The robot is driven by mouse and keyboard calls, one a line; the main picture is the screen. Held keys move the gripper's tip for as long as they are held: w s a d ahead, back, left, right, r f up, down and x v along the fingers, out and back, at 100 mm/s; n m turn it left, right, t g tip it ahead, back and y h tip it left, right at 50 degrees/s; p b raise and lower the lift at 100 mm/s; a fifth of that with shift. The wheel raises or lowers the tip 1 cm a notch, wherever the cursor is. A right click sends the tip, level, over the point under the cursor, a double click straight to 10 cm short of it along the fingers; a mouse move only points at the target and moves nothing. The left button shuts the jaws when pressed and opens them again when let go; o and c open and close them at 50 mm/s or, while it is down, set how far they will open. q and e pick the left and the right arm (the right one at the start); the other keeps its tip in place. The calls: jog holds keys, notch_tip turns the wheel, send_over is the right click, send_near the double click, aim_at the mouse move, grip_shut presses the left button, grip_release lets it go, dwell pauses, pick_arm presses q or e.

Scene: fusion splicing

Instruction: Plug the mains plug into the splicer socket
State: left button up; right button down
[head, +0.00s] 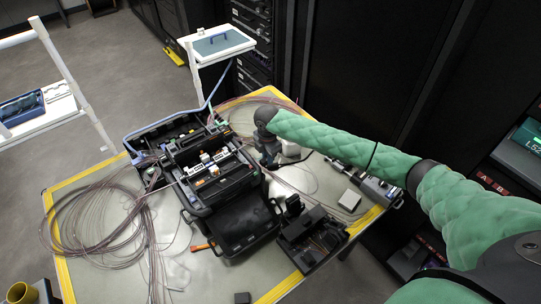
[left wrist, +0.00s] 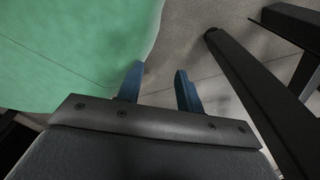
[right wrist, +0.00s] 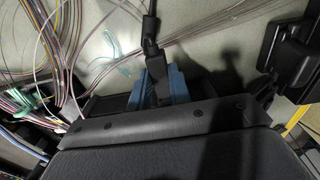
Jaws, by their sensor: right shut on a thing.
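The black splicer (head: 215,180) stands in its open case in the middle of the table. My right gripper (head: 268,162) is at the splicer's right side in the head view, partly hidden by its own wrist. In the right wrist view its blue fingers (right wrist: 158,84) are shut on the black mains plug (right wrist: 154,62), whose cable runs up and away. The splicer socket cannot be made out; whether the plug touches it cannot be told. My left gripper (left wrist: 160,85) is open and empty, outside the head view, with floor beyond its fingers.
The table (head: 185,265) has yellow edges. Coiled fibres (head: 85,220) spread over its left part and more lie behind my right gripper. A black tray (head: 312,235) and a small white box (head: 349,200) stand to the right. Dark racks rise behind the table.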

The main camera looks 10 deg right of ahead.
aim_at(263, 165)
jog(key=shift+w+f+b, duration=0.2)
jog(key=shift+f+b, duration=0.15)
jog(key=shift+f, duration=0.3)
jog(key=shift+s+a+f+b, duration=0.2)
jog(key=shift+s+a+b, duration=0.1)
jog(key=shift+a+f+b, duration=0.15)
jog(key=shift+f+b, duration=0.15)
jog(key=shift+f, duration=0.2)
jog(key=shift+s+a+f+b, duration=0.1)
jog(key=shift+a+f+b, duration=0.15)
jog(key=shift+f+b, duration=0.25)
jog(key=shift+a+f+b, duration=0.15)
jog(key=shift+f+b, duration=0.15)
jog(key=shift+f, duration=0.1)
jog(key=shift+s+a+r+p, duration=0.15)
jog(key=shift+a+r+p, duration=0.05)
jog(key=shift+a+p, duration=0.1)
jog(key=shift+a, duration=0.15)
jog(key=shift+s+a+f, duration=0.1)
jog(key=shift+s+a, duration=0.1)
jog(key=shift+a, duration=0.15)
jog(key=shift+p, duration=0.6)
pick_arm(q)
jog(key=w+d+r, duration=0.1)
jog(key=w, duration=0.5)
jog(key=shift+w+d+r, duration=0.15)
jog(key=shift+d, duration=0.05)
